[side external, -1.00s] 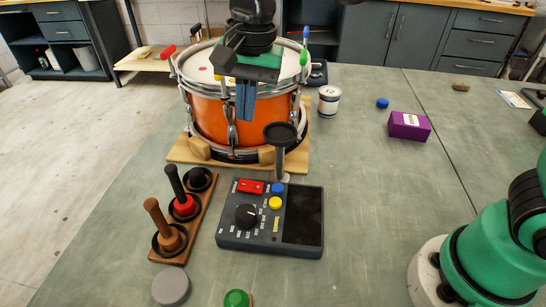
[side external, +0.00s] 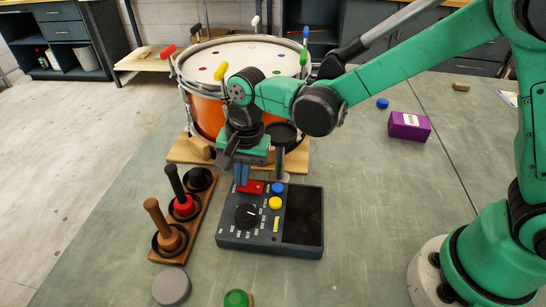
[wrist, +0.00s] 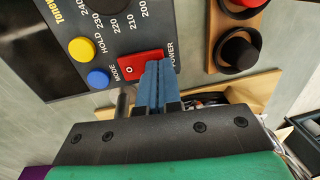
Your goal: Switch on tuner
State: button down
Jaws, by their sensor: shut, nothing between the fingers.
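The tuner (side external: 262,240) is a dark box lying on the bench, with a black dial (side external: 247,215), a dark screen (side external: 303,215), a blue button (side external: 277,188) and a yellow button (side external: 275,203). Its red power rocker switch (side external: 256,187) is at the top left of the panel. It also shows in the wrist view (wrist: 140,66), marked "O", beside the word POWER. My gripper (side external: 240,181) is shut and empty, pointing down at the switch's left end. In the wrist view its blue fingertips (wrist: 157,72) overlap the right end of the switch; I cannot tell whether they touch it.
The orange drum (side external: 205,112) stands on a wooden base behind the tuner. A wooden rack (side external: 190,225) with handled tools is to the left. A grey disc (side external: 171,287) and a green knob (side external: 237,299) lie in front. A purple box (side external: 409,126) is at right.

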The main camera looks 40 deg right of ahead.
jog(key=shift+f, duration=0.1)
jog(key=shift+f, duration=0.2)
jog(key=shift+r, duration=0.1)
dwell(0.3)
jog(key=shift+s+d+r, duration=0.25)
jog(key=shift+s+d, duration=0.25)
notch_tip(320, 180, up, 14)
jog(key=w+a, duration=0.1)
dwell(0.5)
jog(key=shift+w+a, duration=0.1)
